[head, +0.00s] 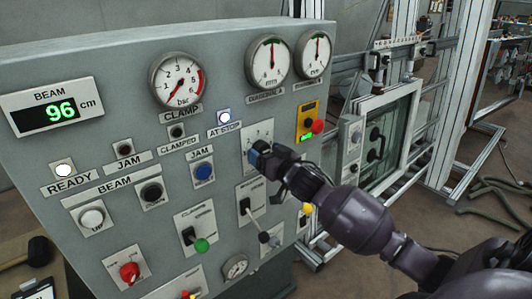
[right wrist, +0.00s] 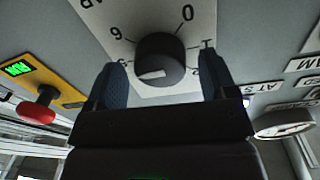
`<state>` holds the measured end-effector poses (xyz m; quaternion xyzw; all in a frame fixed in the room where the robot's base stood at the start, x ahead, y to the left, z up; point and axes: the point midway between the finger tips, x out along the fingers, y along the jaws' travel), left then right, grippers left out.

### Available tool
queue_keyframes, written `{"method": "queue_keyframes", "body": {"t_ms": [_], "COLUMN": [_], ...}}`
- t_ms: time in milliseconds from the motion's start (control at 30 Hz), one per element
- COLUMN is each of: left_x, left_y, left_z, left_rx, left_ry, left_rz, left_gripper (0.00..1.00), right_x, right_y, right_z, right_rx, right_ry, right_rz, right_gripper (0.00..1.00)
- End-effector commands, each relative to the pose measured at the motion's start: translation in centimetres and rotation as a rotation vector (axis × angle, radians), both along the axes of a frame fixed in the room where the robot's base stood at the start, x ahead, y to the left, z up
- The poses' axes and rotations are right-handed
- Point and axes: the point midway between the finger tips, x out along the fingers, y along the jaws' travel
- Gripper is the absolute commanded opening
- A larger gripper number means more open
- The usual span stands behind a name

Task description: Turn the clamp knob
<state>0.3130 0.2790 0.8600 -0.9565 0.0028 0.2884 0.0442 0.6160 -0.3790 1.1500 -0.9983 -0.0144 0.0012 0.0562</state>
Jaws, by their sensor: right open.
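A black round knob (right wrist: 160,58) sits on a white plate (right wrist: 192,14) with a numbered scale in the right wrist view. A white pointer mark on the knob points to the picture's lower left. My right gripper (right wrist: 163,66) is open, with one blue finger on each side of the knob; whether they touch it I cannot tell. In the head view my right gripper (head: 264,157) is at the numbered plate (head: 257,131) and hides the knob. The clamp gauge (head: 177,80) is at the panel's upper middle. My left gripper is not in view.
A yellow box with a red button (head: 317,126) is right of the knob. A lever switch (head: 245,206) and another lever (head: 264,237) are below my gripper. The display (head: 53,107) reads 96 cm. The READY lamp (head: 63,170) and AT STOP lamp (head: 224,117) are lit white.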

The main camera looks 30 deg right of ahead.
Motion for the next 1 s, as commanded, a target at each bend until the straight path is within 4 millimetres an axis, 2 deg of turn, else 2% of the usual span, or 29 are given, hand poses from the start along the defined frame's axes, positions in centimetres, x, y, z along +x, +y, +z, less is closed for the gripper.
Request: {"method": "queue_keyframes", "body": {"t_ms": [200, 500, 533, 767, 1000], "left_x": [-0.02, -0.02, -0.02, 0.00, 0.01], "left_y": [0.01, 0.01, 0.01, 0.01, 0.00], "left_z": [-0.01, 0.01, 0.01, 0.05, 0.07], "left_rx": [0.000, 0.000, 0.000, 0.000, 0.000], "left_ry": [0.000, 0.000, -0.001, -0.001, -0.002], "left_rz": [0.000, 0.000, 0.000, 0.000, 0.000], "left_gripper": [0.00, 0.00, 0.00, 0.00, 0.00], "right_x": [0.00, -0.01, -0.01, -0.02, -0.02], "right_y": [0.02, 0.02, 0.01, 0.01, 0.02], "right_z": [0.00, 0.02, 0.02, 0.02, 0.01], "right_rx": [0.000, 0.000, 0.000, -0.022, -0.133], "right_ry": [0.000, -0.001, -0.001, -0.003, -0.011], "right_rz": [0.000, 0.000, 0.000, 0.000, 0.000], "right_gripper": [0.77, 0.31, 0.29, 0.29, 0.29]}}
